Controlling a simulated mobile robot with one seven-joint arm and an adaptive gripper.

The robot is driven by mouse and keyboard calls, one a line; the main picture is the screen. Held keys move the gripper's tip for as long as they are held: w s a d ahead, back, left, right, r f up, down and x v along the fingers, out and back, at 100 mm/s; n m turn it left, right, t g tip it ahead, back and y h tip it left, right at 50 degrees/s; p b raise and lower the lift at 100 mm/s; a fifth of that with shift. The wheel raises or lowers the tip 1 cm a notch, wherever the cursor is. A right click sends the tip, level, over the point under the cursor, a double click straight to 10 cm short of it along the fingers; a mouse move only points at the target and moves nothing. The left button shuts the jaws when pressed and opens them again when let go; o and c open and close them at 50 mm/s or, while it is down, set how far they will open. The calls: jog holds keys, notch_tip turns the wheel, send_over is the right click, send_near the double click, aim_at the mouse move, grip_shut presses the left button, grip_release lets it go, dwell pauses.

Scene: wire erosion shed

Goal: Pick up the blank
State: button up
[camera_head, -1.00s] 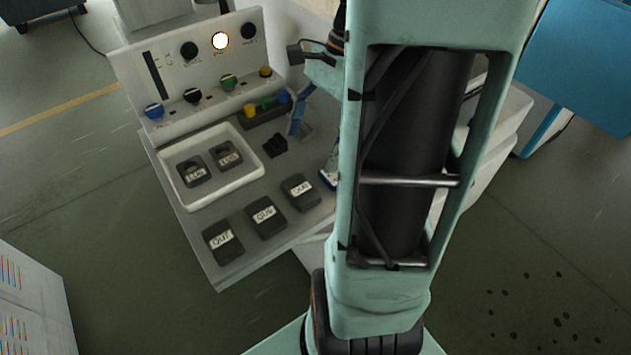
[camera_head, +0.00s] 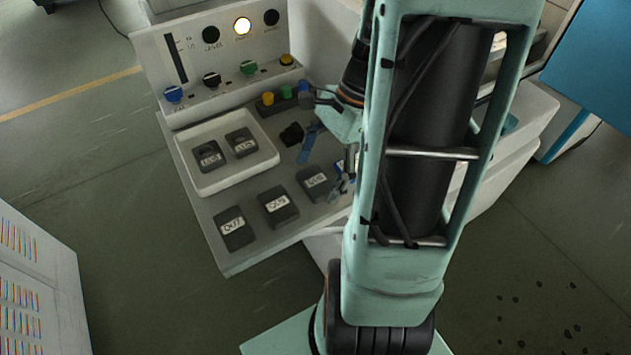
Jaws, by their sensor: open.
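Three dark rectangular blanks with white labels lie in a row on the grey bench top: a left one (camera_head: 234,229), a middle one (camera_head: 278,207) and a right one (camera_head: 315,183). Two similar labelled pieces, a left one (camera_head: 208,157) and a right one (camera_head: 241,142), sit in a white tray (camera_head: 203,188). The labels are too small to read surely. My gripper (camera_head: 320,177) is open, its bluish fingers apart and close to the right blank. It looks empty. My arm hides part of the bench to the right, and I cannot tell whether a finger touches the blank.
A control panel (camera_head: 215,95) with knobs and a lit lamp (camera_head: 242,26) stands behind the tray. A small black item (camera_head: 291,134) and a block of coloured buttons (camera_head: 268,98) are close to my gripper. A white cabinet (camera_head: 40,270) stands at lower left.

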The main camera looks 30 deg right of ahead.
jog(key=shift+a+f, duration=0.1)
jog(key=shift+f, duration=0.1)
jog(key=shift+r, duration=0.1)
jog(key=c, duration=2.1)
